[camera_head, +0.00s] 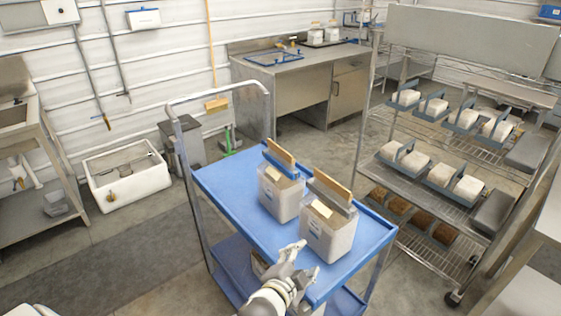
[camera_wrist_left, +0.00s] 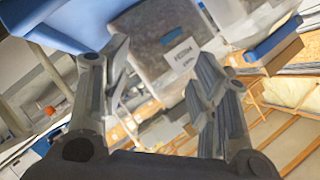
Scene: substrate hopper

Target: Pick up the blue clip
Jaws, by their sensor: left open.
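On the blue cart top, two whitish filled bags stand side by side: a left bag (camera_head: 280,197) and a right bag (camera_head: 326,236). A blue clip (camera_head: 279,168) lies along the top of the left bag, with a wooden strip behind it. The right bag has a greyer-blue clip (camera_head: 331,197) and a wooden strip. My left gripper (camera_head: 301,261) is open and empty, in front of and below the right bag, apart from both clips. In the left wrist view, its fingers (camera_wrist_left: 160,70) spread before a labelled bag (camera_wrist_left: 165,40); a blue bar (camera_wrist_left: 272,38) shows at right. My right gripper is out of view.
The blue cart (camera_head: 222,180) has a raised handle at its left end. A wire shelf rack (camera_head: 425,190) with several clipped bags stands close on the right. A white basin (camera_head: 128,175) sits on the floor at left, and a steel bench (camera_head: 300,85) stands behind.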

